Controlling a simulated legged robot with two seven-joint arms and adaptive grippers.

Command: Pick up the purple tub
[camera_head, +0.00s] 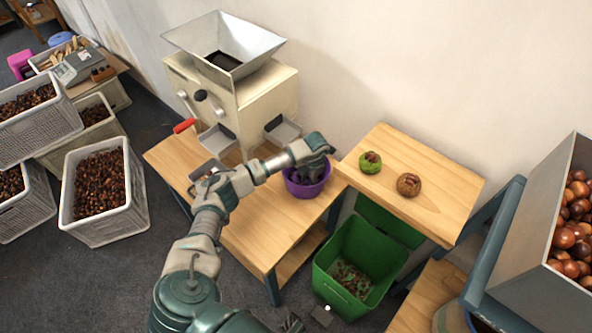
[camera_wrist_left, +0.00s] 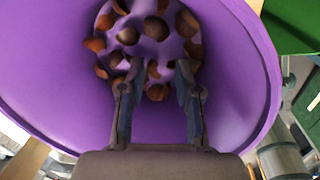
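The purple tub (camera_head: 305,187) stands upright on the lower wooden bench, below the machine's outlets. In the left wrist view the tub's inside wall (camera_wrist_left: 60,75) fills most of the picture, with several brown chestnuts (camera_wrist_left: 155,28) on its floor. My left gripper (camera_head: 318,165) is at the tub and hides part of its rim in the head view. In the wrist view its two fingers (camera_wrist_left: 157,85) are apart over the tub's inside, with nothing seen held between them. A dark part at the bottom edge, perhaps my right gripper (camera_head: 291,323), shows too little to tell its state.
The cream machine with a metal hopper (camera_head: 225,45) stands behind the tub. A higher wooden table (camera_head: 440,190) at right holds a green husk (camera_head: 370,162) and a brown one (camera_head: 408,184). A green bin (camera_head: 335,265) stands below. Crates of chestnuts (camera_head: 100,190) are at left.

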